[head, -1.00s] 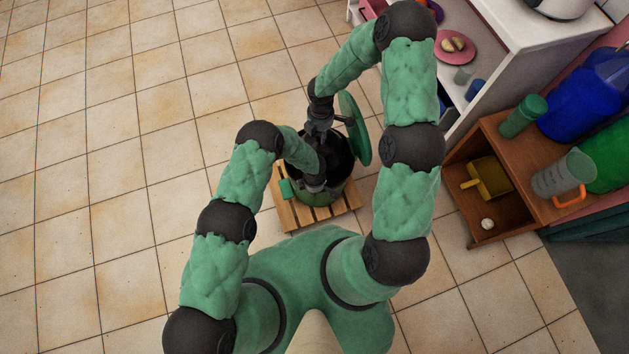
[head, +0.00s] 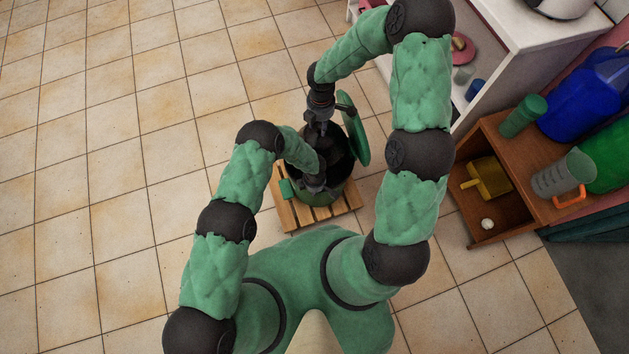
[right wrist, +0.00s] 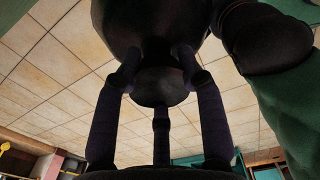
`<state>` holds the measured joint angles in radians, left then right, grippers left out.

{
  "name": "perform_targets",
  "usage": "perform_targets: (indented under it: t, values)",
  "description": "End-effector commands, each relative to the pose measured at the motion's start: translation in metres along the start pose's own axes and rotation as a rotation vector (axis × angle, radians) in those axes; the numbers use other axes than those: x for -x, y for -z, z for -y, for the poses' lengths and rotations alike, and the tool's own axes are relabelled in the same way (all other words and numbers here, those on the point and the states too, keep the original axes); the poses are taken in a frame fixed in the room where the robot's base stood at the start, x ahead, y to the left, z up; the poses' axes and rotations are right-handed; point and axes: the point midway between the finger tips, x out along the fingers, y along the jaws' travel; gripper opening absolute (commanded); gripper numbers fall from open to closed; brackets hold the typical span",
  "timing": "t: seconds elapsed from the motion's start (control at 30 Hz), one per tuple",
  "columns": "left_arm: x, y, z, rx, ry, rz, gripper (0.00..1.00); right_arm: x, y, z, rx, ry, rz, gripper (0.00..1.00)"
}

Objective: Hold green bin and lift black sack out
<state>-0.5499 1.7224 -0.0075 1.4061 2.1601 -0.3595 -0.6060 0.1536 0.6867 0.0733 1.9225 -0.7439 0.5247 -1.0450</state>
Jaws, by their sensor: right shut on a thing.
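The green bin (head: 325,195) stands upright on a slatted wooden pallet (head: 292,217), with its round green lid (head: 357,138) open on the right. The black sack (head: 340,152) shows as a dark mass inside the bin's mouth. My right gripper (head: 318,138) is over the far side of the mouth and is shut on the sack.
A brown open cabinet (head: 495,225) on the right holds a yellow item (head: 487,178), with a measuring jug (head: 562,172) and blue and green containers on top. A white shelf unit (head: 510,30) stands behind it. The tiled floor at left is clear.

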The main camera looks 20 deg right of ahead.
Motion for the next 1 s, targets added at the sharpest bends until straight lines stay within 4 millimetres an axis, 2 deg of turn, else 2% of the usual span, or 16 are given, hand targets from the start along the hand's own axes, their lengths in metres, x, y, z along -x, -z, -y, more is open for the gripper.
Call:
perform_targets:
  t: [0.03,0.6,1.0]
  values:
    - [-0.003,0.000,0.006,-0.005,0.011,-0.002,0.00,0.005,0.000,-0.002,-0.001,-0.006,0.001,0.00]
    - [-0.003,0.000,0.006,-0.006,0.011,-0.002,0.00,0.038,-0.001,-0.002,-0.001,-0.006,0.001,0.00]
    - [-0.003,0.000,0.006,-0.005,0.011,-0.002,0.00,0.044,0.000,-0.002,-0.001,-0.004,0.000,0.00]
